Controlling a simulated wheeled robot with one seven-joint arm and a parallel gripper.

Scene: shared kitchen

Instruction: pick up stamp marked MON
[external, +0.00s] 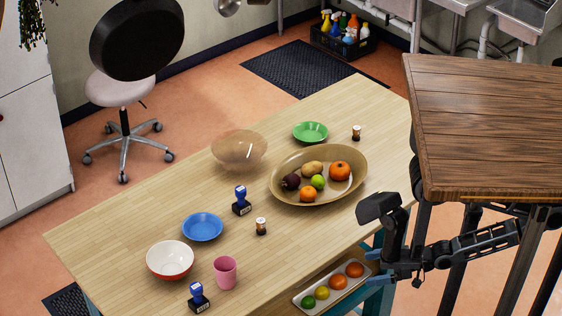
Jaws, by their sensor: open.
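Two blue-handled stamps with black bases stand upright on the light wooden table (130,225). One blue stamp (241,202) is near the middle, the other blue stamp (199,298) at the front edge. Two small dark stamps with pale tops also stand there: one small stamp (261,227) right of the blue plate, one small stamp (356,133) near the far right. Their markings are too small to read, so I cannot tell which says MON. The dark end of my arm, apparently my gripper (378,207), is by the table's right edge, apart from every stamp; its fingertips are unclear.
A clear bowl (238,149), green plate (310,131), blue plate (203,227), red-white bowl (170,260) and pink cup (225,272) stand around. A dark wooden table (490,120) is at right.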

